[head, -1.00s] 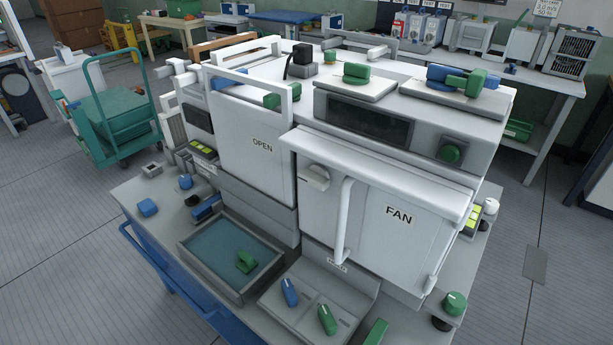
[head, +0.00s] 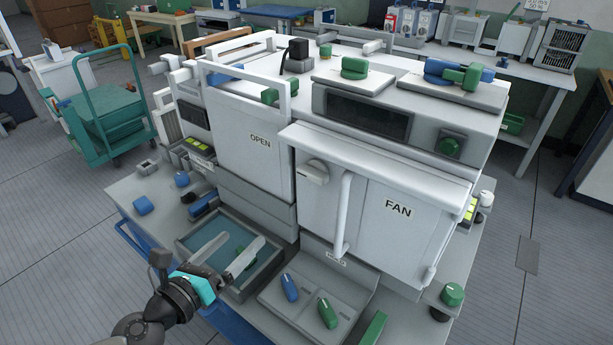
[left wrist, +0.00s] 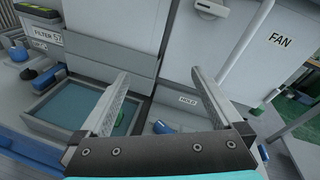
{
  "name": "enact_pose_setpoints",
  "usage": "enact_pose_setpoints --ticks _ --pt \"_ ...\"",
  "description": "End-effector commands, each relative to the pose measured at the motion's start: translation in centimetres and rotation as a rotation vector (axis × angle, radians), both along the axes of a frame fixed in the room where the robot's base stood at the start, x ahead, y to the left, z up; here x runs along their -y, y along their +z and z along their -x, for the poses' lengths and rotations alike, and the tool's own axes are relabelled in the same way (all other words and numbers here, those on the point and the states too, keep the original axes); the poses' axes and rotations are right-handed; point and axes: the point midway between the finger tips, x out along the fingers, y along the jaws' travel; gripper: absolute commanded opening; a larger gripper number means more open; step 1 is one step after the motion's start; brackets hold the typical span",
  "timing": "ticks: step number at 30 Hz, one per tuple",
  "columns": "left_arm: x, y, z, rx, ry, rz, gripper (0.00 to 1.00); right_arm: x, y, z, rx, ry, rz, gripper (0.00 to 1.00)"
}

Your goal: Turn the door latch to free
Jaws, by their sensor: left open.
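The white FAN door (head: 385,223) is closed on the front of the machine. The door latch (head: 313,172), a small pale lever, sits near the door's upper left corner, above the long white handle (head: 344,218). In the left wrist view the latch (left wrist: 210,9) is at the top edge, beyond my fingers. My left gripper (head: 245,238) is over the blue-floored tray, low and left of the latch and apart from it. Its fingers are spread and empty, also in the left wrist view (left wrist: 158,74). My right gripper is not in view.
The grey tray (head: 190,252) lies under my left gripper. A holder with a blue piece (head: 290,287) and a green piece (head: 327,312) stands right of it. The OPEN panel (head: 250,150) is left of the door. Loose blue parts (head: 143,205) lie at the table's left.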

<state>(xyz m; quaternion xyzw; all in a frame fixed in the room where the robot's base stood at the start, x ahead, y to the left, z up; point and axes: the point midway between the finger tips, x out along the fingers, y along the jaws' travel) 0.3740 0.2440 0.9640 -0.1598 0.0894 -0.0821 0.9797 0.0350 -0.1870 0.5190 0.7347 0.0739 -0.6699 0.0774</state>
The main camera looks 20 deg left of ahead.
Motion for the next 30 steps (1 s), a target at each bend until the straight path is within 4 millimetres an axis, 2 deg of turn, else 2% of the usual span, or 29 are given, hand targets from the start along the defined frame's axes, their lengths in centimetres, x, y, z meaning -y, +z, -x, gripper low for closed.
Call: enact_pose_setpoints --ticks 1,3,6,9,17,30 --pt "1.3 2.3 0.1 0.060 -0.055 -0.078 1.00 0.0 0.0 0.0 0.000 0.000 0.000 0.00" --pt "2.8 4.7 0.4 0.130 -0.111 -0.165 1.00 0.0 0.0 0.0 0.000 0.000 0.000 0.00" --pt "4.1 7.0 0.8 0.198 -0.158 -0.247 1.00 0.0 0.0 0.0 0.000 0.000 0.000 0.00" --pt "4.8 7.9 1.0 0.230 -0.178 -0.283 1.00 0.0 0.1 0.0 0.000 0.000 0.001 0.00" --pt "5.2 8.3 -0.3 0.237 -0.177 -0.288 1.00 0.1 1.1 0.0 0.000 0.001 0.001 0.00" --pt "6.9 8.3 -4.9 0.236 -0.177 -0.285 1.00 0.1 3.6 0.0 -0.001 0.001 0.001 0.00"
